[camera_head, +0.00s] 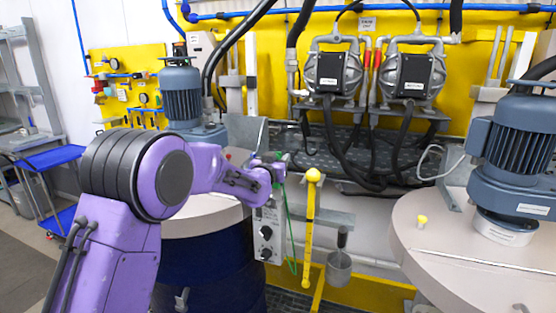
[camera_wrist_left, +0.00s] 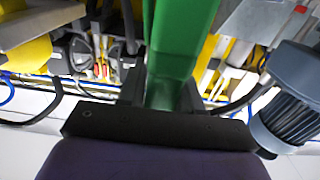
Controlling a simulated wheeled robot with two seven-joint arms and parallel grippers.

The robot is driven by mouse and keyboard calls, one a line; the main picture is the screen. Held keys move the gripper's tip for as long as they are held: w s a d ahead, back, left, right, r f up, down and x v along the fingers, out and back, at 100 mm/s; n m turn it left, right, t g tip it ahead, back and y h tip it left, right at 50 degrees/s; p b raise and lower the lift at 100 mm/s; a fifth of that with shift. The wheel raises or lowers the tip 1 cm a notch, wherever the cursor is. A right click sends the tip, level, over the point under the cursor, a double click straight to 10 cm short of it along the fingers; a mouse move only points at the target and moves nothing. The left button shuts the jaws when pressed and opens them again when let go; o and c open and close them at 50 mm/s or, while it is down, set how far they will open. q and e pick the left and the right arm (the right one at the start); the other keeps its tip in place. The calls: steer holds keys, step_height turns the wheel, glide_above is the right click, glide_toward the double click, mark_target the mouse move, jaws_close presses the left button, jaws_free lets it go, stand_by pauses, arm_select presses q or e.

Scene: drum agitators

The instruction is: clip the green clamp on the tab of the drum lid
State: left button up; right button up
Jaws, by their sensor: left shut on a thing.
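My left gripper (camera_head: 276,172) is at the end of the purple arm, above the right edge of the left drum's lid (camera_head: 205,217). It is shut on the green clamp (camera_wrist_left: 182,40), which fills the upper middle of the left wrist view between the two dark fingers. In the head view only a small bit of green shows at the gripper, with a thin green strand (camera_head: 291,240) hanging below. My arm hides much of the left lid, and I cannot make out its tab. My right gripper is not in view.
A yellow rod with a ball top (camera_head: 308,225) stands just right of the gripper. A control box (camera_head: 266,235) and a metal cup (camera_head: 339,265) are near it. Motors stand on the left (camera_head: 181,95) and right (camera_head: 520,140) drums. Pumps (camera_head: 335,72) and hoses are behind.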

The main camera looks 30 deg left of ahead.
arm_select(q)
steer(key=shift+f, duration=0.1)
steer(key=shift+f+b, duration=0.7)
steer(key=shift+f, duration=0.15)
steer(key=shift+w+f+b, duration=0.1)
steer(key=shift+f+b, duration=0.65)
steer(key=shift+f, duration=0.25)
steer(key=o, duration=1.1)
